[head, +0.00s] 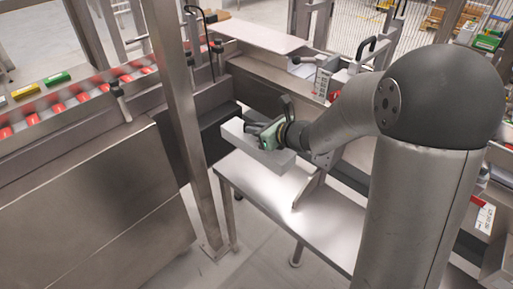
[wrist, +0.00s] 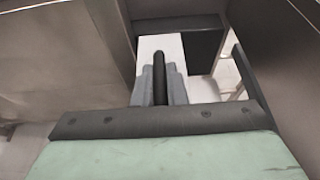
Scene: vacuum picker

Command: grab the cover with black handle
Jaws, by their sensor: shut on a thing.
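The pale top of the cover (wrist: 149,46) shows beyond the fingers. The lower part of the handle is hidden by the gripper.
The metal bench (head: 325,217) is bare below the cover. A steel post (head: 180,95) stands close to the left of the cover. A conveyor (head: 75,102) with red rollers runs at the left. Other machine parts with black handles (head: 366,45) stand at the back right.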

